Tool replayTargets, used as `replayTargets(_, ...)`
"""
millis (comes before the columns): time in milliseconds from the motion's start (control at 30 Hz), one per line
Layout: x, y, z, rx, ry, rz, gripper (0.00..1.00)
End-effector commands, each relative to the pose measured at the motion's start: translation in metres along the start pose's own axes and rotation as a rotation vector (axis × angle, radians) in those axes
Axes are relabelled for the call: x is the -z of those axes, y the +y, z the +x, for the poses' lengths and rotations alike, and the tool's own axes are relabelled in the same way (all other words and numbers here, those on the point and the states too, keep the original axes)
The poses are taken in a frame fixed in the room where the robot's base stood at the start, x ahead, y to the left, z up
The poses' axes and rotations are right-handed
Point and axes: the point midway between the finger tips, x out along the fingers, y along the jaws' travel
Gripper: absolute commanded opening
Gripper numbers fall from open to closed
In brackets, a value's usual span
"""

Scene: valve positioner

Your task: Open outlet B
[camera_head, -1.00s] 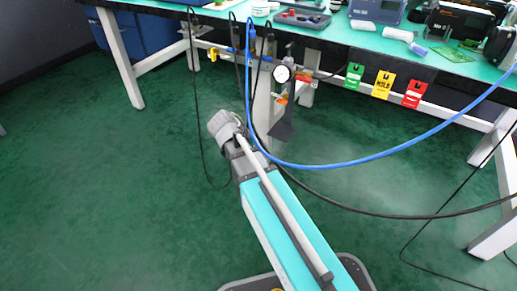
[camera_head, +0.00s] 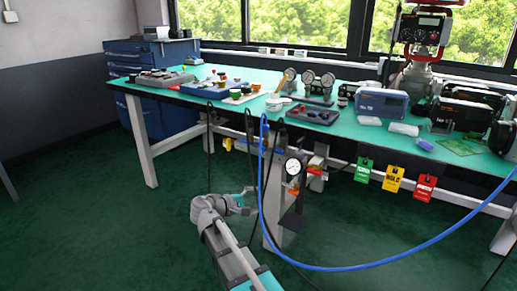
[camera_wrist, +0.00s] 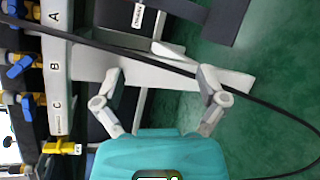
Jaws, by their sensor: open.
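In the wrist view a pale manifold bar with letters A, B and C runs down the left side, turned sideways. The outlet B label (camera_wrist: 54,66) is in the middle. The outlet B valve (camera_wrist: 20,66) beside it has a blue handle and a yellow body. Similar blue-handled valves sit by A and C. My gripper (camera_wrist: 160,75) is open and empty, with its fingers apart and to the right of the valves, not touching them. In the head view my gripper (camera_head: 247,208) is low in front of the bench; the outlet letters cannot be read there.
A black cable (camera_wrist: 150,55) crosses in front of my fingers. A blue hose (camera_head: 262,190) hangs in front of the bench, near a round gauge (camera_head: 293,167). Green, yellow and red tags (camera_head: 393,179) hang to the right. Floor at left is clear.

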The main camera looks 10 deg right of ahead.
Motion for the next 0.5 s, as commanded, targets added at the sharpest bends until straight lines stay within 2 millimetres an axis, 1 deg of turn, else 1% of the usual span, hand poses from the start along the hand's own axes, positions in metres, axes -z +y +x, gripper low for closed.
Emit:
replayTargets(33,0.005,0.015,-0.009,-0.062,-0.008,-0.042,0.91)
replayTargets(200,0.012,0.057,-0.041,-0.264,-0.062,-0.181,0.91)
replayTargets(333,0.016,0.081,-0.064,-0.386,-0.108,-0.264,0.91)
replayTargets(400,0.017,0.09,-0.074,-0.432,-0.129,-0.295,0.91)
replayTargets(500,0.018,0.098,-0.084,-0.476,-0.15,-0.323,0.91)
